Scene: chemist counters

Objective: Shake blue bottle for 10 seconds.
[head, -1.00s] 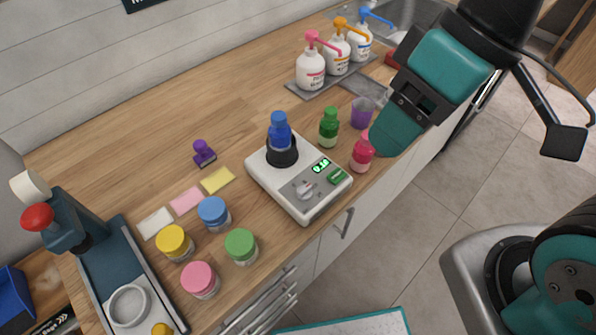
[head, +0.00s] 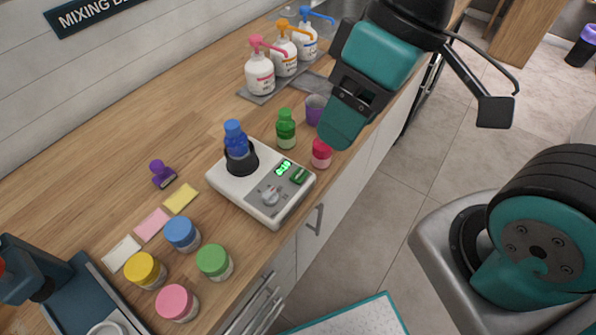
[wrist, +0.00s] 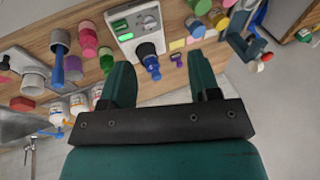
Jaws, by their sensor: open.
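The blue bottle (head: 236,141) stands upright in the black round holder (head: 241,163) of a white shaker machine (head: 224,186) on the wooden counter. The machine has a lit green display (head: 283,168), a grey knob (head: 270,196) and a green button (head: 299,176). The digits are too small to read surely. My gripper (head: 343,128) is to the right of the machine, above the counter's front edge, apart from the bottle. In the wrist view its two fingers are spread (wrist: 162,75) and hold nothing; the blue bottle (wrist: 151,66) shows between them.
A green bottle (head: 286,130), red bottle (head: 321,153) and purple cup (head: 315,108) stand right of the machine. Pump bottles (head: 260,74) stand behind. Several lidded jars (head: 214,262), sticky notes (head: 181,199) and a purple stamp (head: 162,175) are to the left. The back counter is clear.

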